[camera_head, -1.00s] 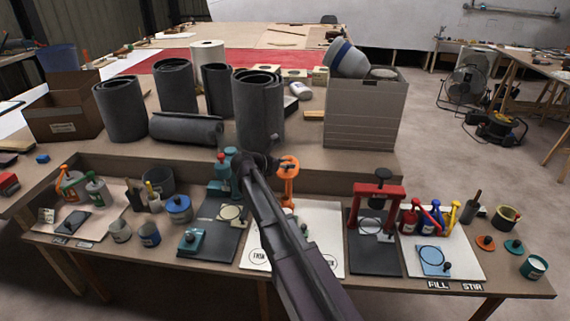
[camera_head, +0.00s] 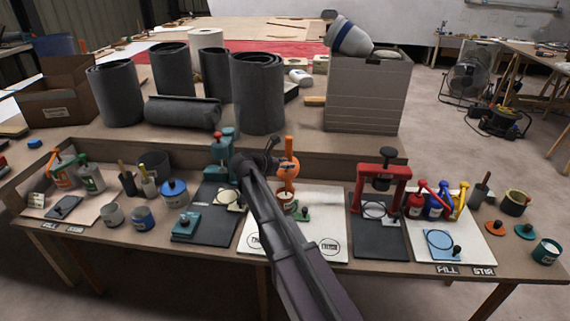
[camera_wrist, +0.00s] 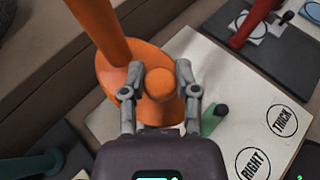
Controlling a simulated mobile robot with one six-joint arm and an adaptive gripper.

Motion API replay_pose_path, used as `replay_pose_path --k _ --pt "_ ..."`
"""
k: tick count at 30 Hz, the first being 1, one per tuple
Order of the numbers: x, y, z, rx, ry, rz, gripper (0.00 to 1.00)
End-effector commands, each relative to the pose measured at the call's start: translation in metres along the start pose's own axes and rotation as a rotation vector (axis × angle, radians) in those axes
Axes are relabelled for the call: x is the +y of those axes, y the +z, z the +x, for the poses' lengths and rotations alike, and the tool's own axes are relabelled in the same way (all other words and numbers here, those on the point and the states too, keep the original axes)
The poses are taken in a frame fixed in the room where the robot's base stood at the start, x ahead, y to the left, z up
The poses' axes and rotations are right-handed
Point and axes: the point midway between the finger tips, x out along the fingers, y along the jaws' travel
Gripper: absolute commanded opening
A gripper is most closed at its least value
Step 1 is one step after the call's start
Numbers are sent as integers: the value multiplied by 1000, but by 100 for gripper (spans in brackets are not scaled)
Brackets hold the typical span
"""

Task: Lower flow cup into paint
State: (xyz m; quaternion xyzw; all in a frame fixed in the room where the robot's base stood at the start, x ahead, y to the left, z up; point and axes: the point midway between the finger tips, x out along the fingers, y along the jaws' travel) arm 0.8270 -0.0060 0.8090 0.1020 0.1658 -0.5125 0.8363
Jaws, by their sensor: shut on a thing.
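An orange stand (camera_head: 288,172) rises at the back of a white board (camera_head: 322,228). In the wrist view its thick orange post (camera_wrist: 98,28) leans in from the top, above a flat orange piece. My gripper (camera_wrist: 160,88) is shut around a rounded orange knob (camera_wrist: 158,82), one finger on each side; it also shows in the head view (camera_head: 268,163). A small pale cup with brown contents (camera_head: 285,202) stands below the stand. I cannot make out a separate flow cup; my gripper and arm hide part of this area.
A green piece (camera_wrist: 212,119) with a dark knob lies beside the gripper. A teal press (camera_head: 222,150) stands left, a red press (camera_head: 381,180) right. A ledge runs behind.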

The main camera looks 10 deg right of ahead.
Motion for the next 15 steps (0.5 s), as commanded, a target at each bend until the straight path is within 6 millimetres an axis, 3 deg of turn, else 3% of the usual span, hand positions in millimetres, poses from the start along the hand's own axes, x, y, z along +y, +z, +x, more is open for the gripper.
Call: replay_pose_path --k 13,14,15 --pt "3 -8 3 6 6 2 0" --pt "3 -8 3 6 6 2 43" --pt "3 -8 3 5 6 2 55"
